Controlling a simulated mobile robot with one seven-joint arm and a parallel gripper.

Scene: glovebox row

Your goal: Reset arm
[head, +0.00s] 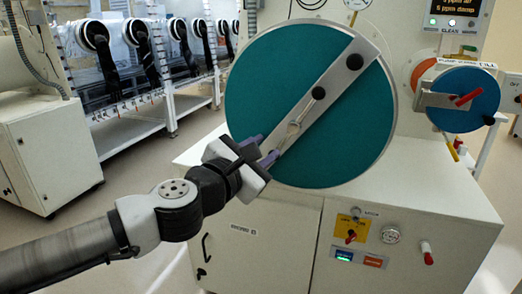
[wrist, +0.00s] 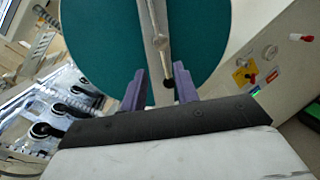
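My gripper (head: 261,150) is at the lower left edge of a large round teal door (head: 270,85) in the head view. Its two purple fingers are apart. A grey metal bar (head: 318,92) with dark knobs crosses the door from upper right to lower left. In the wrist view my gripper (wrist: 160,88) is open, and the lower end of the bar (wrist: 158,35) shows between and beyond the fingertips. I cannot tell whether the fingers touch the bar.
The door sits above a white cabinet (head: 265,243) with a yellow switch plate (head: 351,229). A smaller blue round door (head: 465,115) is at the right. Gloveboxes with black gloves (head: 100,45) line the back left. Open floor (head: 140,185) lies at the left.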

